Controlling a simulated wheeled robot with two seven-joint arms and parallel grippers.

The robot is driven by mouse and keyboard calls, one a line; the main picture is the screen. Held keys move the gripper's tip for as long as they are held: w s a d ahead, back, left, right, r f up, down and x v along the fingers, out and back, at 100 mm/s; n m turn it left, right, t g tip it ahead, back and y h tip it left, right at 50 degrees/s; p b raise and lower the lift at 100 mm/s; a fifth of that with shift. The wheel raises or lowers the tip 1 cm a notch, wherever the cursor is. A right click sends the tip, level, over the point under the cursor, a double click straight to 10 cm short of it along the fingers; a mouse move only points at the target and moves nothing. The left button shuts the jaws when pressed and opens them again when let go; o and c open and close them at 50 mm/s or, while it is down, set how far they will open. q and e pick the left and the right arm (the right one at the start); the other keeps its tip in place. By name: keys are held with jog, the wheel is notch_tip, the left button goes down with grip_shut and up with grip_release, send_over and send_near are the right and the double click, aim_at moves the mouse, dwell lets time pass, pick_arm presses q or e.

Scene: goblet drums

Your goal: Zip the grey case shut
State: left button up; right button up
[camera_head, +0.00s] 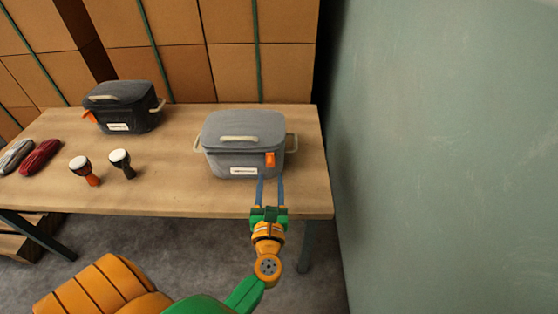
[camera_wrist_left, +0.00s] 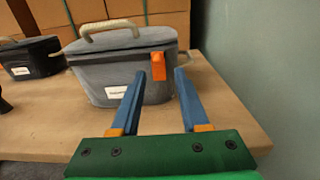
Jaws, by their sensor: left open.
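The grey case (camera_head: 243,145) stands upright at the right end of the table, its lid lying down on the body. An orange zip pull (camera_head: 270,159) hangs at the front of the case, near its right corner, just under the lid edge. My left gripper (camera_head: 270,178) is open and empty in front of the case, its two blue fingers pointing at the pull. In the left wrist view the pull (camera_wrist_left: 158,67) shows between the fingertips, which do not grip it. I cannot tell how far the zip runs round the far sides. My right gripper is not in view.
A black case (camera_head: 124,107) with an orange pull stands at the table's back left. Two small goblet drums (camera_head: 122,163) (camera_head: 85,170) and red and grey pouches (camera_head: 40,157) are left on the table (camera_head: 190,190). A green wall (camera_head: 440,150) rises close to the right.

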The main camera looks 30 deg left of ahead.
aim_at(269, 163)
pick_arm(q)
jog(key=x, duration=0.5)
jog(key=shift+s+a+r, duration=0.15)
jog(key=shift+a+r, duration=0.05)
jog(key=shift+r, duration=0.15)
jog(key=shift+a+f, duration=0.1)
grip_shut()
dwell(0.9)
